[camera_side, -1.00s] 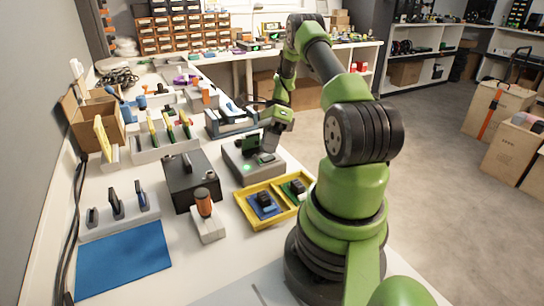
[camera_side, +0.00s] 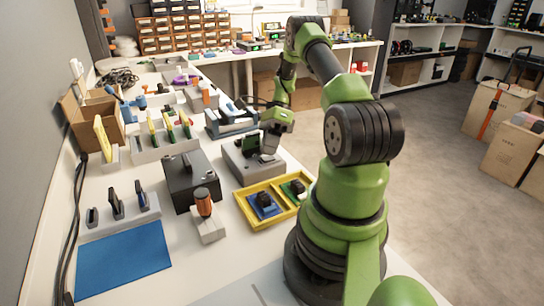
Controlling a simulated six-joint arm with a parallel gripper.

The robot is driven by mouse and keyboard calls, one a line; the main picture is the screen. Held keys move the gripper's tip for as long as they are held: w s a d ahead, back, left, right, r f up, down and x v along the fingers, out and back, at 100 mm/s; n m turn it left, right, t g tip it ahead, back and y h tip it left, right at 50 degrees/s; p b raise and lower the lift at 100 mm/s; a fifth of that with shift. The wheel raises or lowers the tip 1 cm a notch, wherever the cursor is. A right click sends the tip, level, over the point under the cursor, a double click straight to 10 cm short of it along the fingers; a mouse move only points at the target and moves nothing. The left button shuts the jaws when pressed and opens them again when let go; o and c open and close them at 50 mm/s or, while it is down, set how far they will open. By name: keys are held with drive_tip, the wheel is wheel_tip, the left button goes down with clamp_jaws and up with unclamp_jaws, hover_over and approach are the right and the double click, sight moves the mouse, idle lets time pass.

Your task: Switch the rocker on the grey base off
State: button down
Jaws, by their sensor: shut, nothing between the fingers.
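The grey base (camera_side: 240,168) stands on the bench left of my arm, behind the yellow tray. A dark upright part with a green face (camera_side: 250,143) stands on its top.
The yellow tray (camera_side: 257,226) with small dark parts lies in front of the base. A blue mat (camera_side: 124,261) lies at the front left. Blue-grey holders (camera_side: 230,122) stand behind.

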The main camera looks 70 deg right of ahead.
sight(266, 157)
drive_tip(key=shift+a+r, duration=0.1)
drive_tip(key=shift+r, duration=0.6)
drive_tip(key=shift+r, duration=0.1)
drive_tip(key=shift+w+a+r, duration=0.1)
drive_tip(key=shift+w+r, duration=0.05)
drive_tip(key=shift+r, duration=1.05)
drive_tip(key=shift+w+a+r, duration=0.1)
drive_tip(key=shift+r, duration=1.1)
drive_tip(key=shift+w+r, duration=0.1)
drive_tip(key=w+a+r+n+h, duration=0.4)
drive_tip(key=a+r+n+h, duration=0.1)
drive_tip(key=a+r+n, duration=0.7)
drive_tip(key=s+a+r+n+t, duration=0.3)
drive_tip(key=s+a+n, duration=0.1)
drive_tip(key=a+n, duration=0.2)
drive_tip(key=s+a+r+n+t+h, duration=0.1)
drive_tip(key=s+a+r+n+t, duration=0.2)
drive_tip(key=s+a+n, duration=0.2)
drive_tip(key=a+n, duration=0.2)
drive_tip(key=a, duration=0.1)
drive_tip(key=shift+s+r+t, duration=0.3)
